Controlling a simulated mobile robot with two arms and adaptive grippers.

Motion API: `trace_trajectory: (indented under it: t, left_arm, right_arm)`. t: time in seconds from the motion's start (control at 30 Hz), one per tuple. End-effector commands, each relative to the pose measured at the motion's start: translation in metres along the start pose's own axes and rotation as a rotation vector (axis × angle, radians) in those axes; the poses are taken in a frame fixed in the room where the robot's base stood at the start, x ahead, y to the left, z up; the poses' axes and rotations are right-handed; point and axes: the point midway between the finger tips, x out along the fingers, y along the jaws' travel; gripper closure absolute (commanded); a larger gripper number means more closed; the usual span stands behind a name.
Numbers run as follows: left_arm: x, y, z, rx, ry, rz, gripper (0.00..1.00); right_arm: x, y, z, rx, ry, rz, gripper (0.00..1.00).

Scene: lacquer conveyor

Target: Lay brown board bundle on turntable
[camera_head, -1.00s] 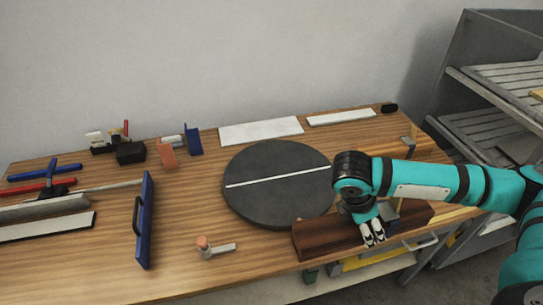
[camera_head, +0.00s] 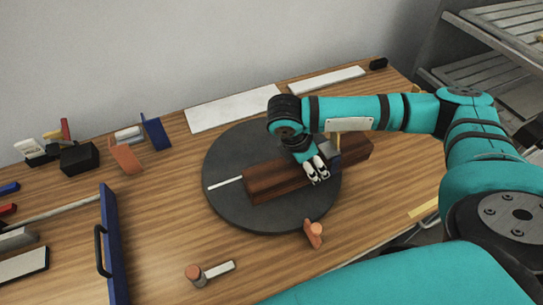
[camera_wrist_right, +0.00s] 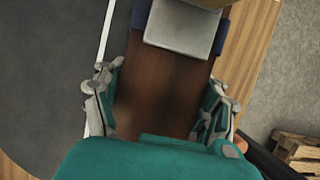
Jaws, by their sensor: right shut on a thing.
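The brown board bundle (camera_head: 272,181) is over the round dark grey turntable (camera_head: 228,160), and its right end extends past the disc's edge. I cannot tell whether it touches the disc. My right gripper (camera_head: 316,172) is shut on the bundle near its middle. In the right wrist view the bundle (camera_wrist_right: 165,85) lies between the two fingers (camera_wrist_right: 158,108). A grey block with blue sides (camera_wrist_right: 185,25) sits across the bundle. The turntable's white line (camera_head: 225,183) is partly covered by the bundle. My left gripper is not in view.
An orange-handled tool (camera_head: 314,234) lies at the disc's front edge, and another (camera_head: 196,275) lies front left. A blue board with a handle (camera_head: 112,250) stands at left. White panels (camera_head: 235,107) lie behind. Shelves (camera_head: 500,70) stand at right. Bench right of the disc is mostly clear.

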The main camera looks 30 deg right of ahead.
Motion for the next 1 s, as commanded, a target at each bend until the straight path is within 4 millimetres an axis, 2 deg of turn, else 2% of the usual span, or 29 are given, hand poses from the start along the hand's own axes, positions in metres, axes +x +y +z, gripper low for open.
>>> trace_trajectory:
  t: [0.03,0.2,0.43,0.67,1.0]
  left_arm:
    - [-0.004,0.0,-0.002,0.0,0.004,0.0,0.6]
    - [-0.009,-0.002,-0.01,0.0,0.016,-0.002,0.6]
    - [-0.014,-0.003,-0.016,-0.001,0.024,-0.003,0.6]
    - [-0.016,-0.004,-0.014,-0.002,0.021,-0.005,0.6]
    - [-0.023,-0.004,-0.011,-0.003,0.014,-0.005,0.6]
  right_arm:
    - [-0.006,0.011,-0.007,0.0,0.001,0.005,0.88]
    - [-0.011,0.043,-0.029,0.001,-0.001,0.003,0.88]
    - [-0.016,0.078,-0.055,0.001,-0.001,0.002,0.88]
    - [-0.015,0.089,-0.063,0.001,-0.001,0.001,0.88]
    - [0.015,0.089,-0.076,0.0,-0.001,0.002,0.88]
